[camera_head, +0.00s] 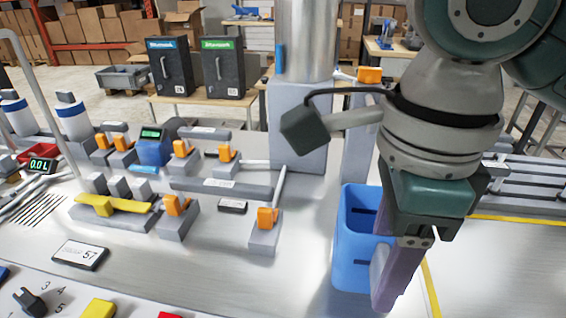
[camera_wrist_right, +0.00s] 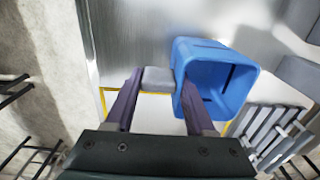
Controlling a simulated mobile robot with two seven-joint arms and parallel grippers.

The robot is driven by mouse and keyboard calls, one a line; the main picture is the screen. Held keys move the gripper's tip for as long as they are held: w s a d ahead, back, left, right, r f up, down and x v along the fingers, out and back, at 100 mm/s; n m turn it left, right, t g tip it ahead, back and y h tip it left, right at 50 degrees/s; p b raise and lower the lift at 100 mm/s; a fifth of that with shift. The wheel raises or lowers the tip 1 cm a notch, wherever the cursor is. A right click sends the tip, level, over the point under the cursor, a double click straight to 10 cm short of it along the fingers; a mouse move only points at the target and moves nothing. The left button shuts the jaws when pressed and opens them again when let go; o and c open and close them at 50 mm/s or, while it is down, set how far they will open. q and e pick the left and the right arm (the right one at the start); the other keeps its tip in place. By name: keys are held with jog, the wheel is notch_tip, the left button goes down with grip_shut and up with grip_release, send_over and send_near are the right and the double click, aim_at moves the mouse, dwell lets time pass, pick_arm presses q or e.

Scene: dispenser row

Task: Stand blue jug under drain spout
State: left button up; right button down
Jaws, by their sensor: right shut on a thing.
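The blue jug (camera_head: 353,222) is upright and open-topped, at the right of the steel counter in the head view. In the right wrist view the jug (camera_wrist_right: 222,75) shows its open mouth and empty-looking inside. My right gripper (camera_head: 385,275) points down beside the jug, shut on its grey handle (camera_wrist_right: 158,78) between the two purple fingers. I cannot tell whether the jug's base touches the counter. A short pipe with an orange valve (camera_head: 369,75) comes off the steel tank (camera_head: 305,40); my arm hides part of this area, and I cannot make out the drain spout for sure. My left gripper is out of view.
Grey pipe fixtures with several orange valves (camera_head: 266,217) stand left of the jug. A blue meter (camera_head: 153,147), a yellow lever (camera_head: 110,204) and a label block (camera_head: 80,255) are farther left. Bare counter (camera_head: 215,275) lies left of the jug; a yellow line (camera_head: 431,285) runs on its right.

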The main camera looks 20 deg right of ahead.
aim_at(367, 194)
jog(key=w+d+b, duration=0.1)
jog(key=w, duration=0.1)
jog(key=w+d+b, duration=0.2)
jog(key=w, duration=0.1)
jog(key=shift+w+d+f, duration=0.1)
jog(key=shift+w+d, duration=0.25)
jog(key=w+d+f, duration=0.1)
jog(key=w, duration=0.1)
jog(key=w+d+f, duration=0.1)
jog(key=w, duration=0.1)
jog(key=w+d+f, duration=0.1)
jog(key=w, duration=0.1)
jog(key=shift+d+f, duration=0.15)
jog(key=shift+d, duration=0.1)
jog(key=shift+c, duration=1.3)
grip_release()
jog(key=shift+f, duration=0.1)
